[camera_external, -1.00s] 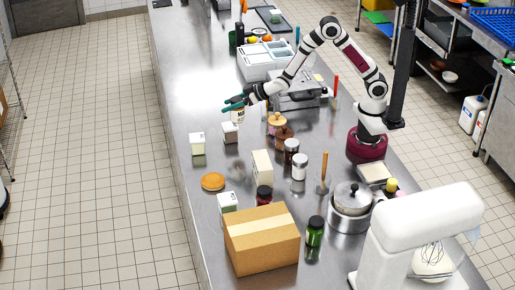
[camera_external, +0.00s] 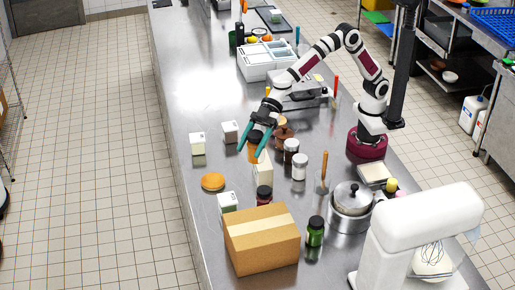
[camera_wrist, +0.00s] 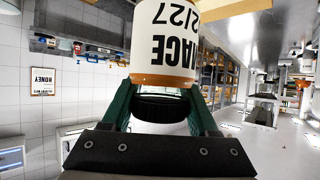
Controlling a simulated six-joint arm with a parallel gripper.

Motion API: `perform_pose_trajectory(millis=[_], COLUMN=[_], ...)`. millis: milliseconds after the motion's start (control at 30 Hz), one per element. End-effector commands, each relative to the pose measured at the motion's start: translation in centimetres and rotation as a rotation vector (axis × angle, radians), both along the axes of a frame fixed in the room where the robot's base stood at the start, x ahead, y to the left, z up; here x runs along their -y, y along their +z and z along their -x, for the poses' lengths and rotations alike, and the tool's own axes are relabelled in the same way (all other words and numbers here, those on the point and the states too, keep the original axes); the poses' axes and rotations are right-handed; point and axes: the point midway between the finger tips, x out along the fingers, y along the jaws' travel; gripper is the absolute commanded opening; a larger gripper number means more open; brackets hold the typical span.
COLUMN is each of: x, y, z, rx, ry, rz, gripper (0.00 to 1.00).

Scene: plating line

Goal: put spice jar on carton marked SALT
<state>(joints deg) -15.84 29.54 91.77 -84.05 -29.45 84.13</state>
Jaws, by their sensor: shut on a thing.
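My gripper (camera_external: 259,138) is shut on a spice jar (camera_external: 253,153). In the wrist view the jar (camera_wrist: 165,42) is white with an orange band, and its upside-down label reads MACE 2/27. Its dark cap (camera_wrist: 160,107) lies between my green fingers. In the external view the jar is beside and partly over the top of a tall cream carton (camera_external: 263,170); I cannot tell whether they touch. Other small white cartons stand at the left (camera_external: 197,144), farther back (camera_external: 230,132) and nearer the front (camera_external: 228,202). No carton marking is readable, so I cannot tell which says SALT.
A round orange-brown item (camera_external: 213,182) lies left of the tall carton. Dark-lidded (camera_external: 291,150) and white-lidded (camera_external: 300,167) jars stand to its right. A cardboard box (camera_external: 262,245), green jar (camera_external: 315,231) and pot (camera_external: 351,200) are nearer the front. The counter's left strip is mostly clear.

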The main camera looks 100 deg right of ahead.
Motion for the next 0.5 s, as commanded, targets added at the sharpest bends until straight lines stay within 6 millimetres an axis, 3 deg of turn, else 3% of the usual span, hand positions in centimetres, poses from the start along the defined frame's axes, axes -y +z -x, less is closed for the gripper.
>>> perform_pose_trajectory(millis=[33, 167, 500], x=[-1.3, -3.6, -13.0], y=[0.3, 0.6, -5.1], z=[0.6, 1.6, 2.9], rx=[0.001, -0.001, -0.005], ry=[0.034, 0.084, 0.088], rz=[0.0, -0.001, 0.0], gripper=[0.0, 0.0, 0.0])
